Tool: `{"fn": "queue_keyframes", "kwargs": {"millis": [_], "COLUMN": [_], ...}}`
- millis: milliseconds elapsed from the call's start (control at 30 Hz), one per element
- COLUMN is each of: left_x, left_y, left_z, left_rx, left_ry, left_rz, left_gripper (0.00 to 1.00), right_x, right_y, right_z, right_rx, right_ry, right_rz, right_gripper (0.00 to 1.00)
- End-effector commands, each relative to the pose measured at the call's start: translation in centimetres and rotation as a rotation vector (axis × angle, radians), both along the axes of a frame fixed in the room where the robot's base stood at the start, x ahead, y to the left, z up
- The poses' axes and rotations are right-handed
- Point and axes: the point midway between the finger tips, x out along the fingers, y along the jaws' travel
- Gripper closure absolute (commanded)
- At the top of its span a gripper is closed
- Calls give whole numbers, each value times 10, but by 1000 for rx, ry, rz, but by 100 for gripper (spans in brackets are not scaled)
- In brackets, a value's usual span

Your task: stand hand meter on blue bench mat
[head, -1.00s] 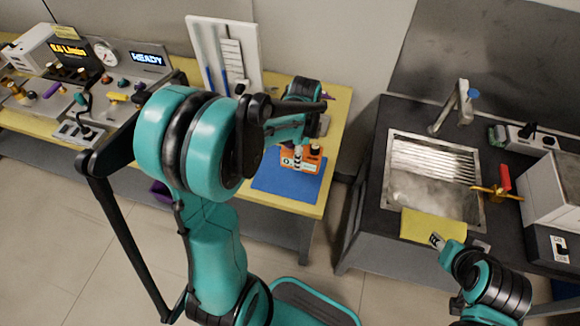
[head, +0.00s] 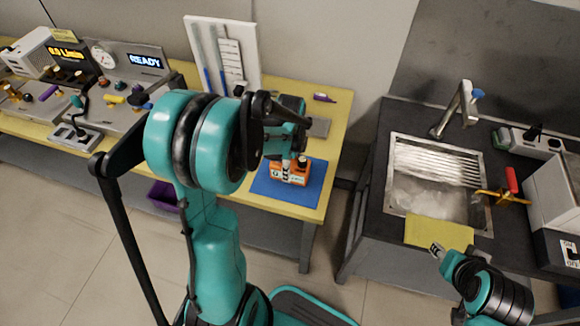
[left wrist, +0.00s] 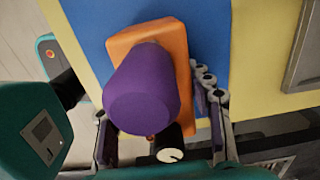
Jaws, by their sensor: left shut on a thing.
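The hand meter (head: 292,177) is an orange block with a pale label, over the middle of the blue bench mat (head: 314,192). In the left wrist view the orange body (left wrist: 180,45) shows behind a large purple rounded part, with the blue mat (left wrist: 95,30) beyond. My left gripper (head: 286,163) is shut on the meter from above, with a finger on each side of the purple part in the left wrist view. I cannot tell whether the meter's base touches the mat. My right gripper (head: 437,249) is by the sink's front edge; its jaw state is unclear.
A sink (head: 430,180) with a tap and a yellow cloth (head: 440,232) is on the dark counter at right.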

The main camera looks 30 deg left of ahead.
Motion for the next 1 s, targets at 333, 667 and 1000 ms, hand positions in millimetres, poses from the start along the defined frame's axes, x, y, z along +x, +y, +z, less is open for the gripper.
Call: {"fn": "queue_keyframes", "kwargs": {"millis": [333, 667, 1000], "left_x": [0, 0, 0], "left_y": [0, 0, 0], "left_z": [0, 37, 107], "left_rx": [0, 0, 0], "left_ry": [0, 0, 0], "left_rz": [0, 0, 0], "left_gripper": [28, 28, 28], "right_x": [0, 0, 0], "right_y": [0, 0, 0], "right_z": [0, 18, 44], "right_rx": [0, 0, 0], "right_ry": [0, 0, 0], "right_rz": [0, 0, 0], "right_gripper": [60, 60, 60]}}
